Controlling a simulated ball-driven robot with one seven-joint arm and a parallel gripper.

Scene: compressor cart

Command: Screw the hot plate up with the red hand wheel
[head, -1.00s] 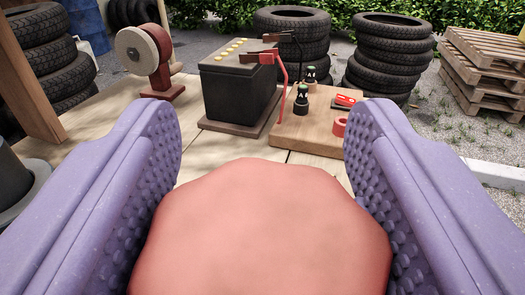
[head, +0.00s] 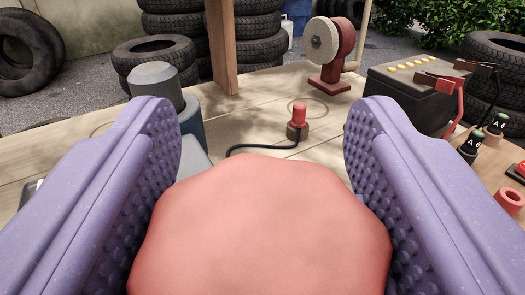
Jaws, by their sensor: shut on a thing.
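My gripper (head: 262,170) has two purple studded fingers, one on each side of the view. It is shut on a large rounded red thing, which looks like the red hand wheel (head: 262,225), between the fingers at the bottom of the view. The red surface is very close and hides what lies below it. I cannot make out the hot plate for certain.
A red-topped plug (head: 298,118) with a black cable stands on the wooden bench (head: 325,165). A grey-topped cylinder (head: 156,84) is at left. A bench grinder (head: 332,52), a battery (head: 412,92) and a wooden post (head: 222,45) stand farther back. Tyres (head: 155,60) lie behind.

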